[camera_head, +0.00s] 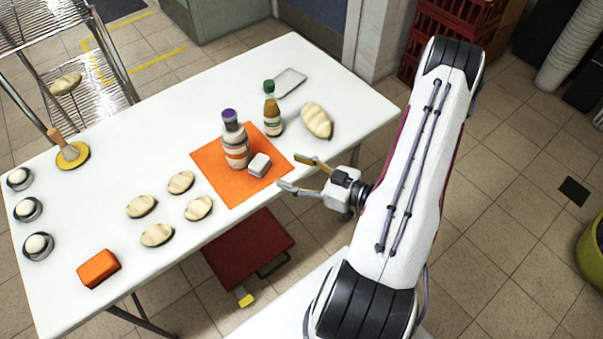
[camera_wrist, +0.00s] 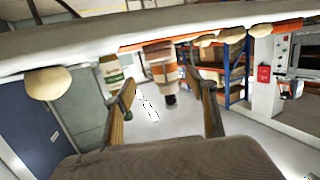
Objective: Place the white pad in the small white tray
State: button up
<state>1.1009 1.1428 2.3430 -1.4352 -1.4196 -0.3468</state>
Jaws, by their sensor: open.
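The white pad (camera_head: 260,165) is a small white block lying on the orange mat (camera_head: 218,182), next to a striped bottle with a purple cap (camera_head: 235,145). The small white tray (camera_head: 290,82) is flat and pale, near the table's far edge behind the green-capped bottle. My gripper (camera_head: 298,173) is open and empty at the table's near edge, right of the pad and apart from it. I cannot make out the pad or tray there; that view looks upside down.
The green-capped bottle (camera_head: 272,118) and a bread loaf (camera_head: 317,120) stand between my gripper and the tray. Several small loaves (camera_head: 157,236), an orange block (camera_head: 99,268) and silver cups (camera_head: 38,246) are to the left. The table (camera_head: 180,105) is bare behind the mat.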

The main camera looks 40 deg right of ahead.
jog(key=shift+v, duration=1.05)
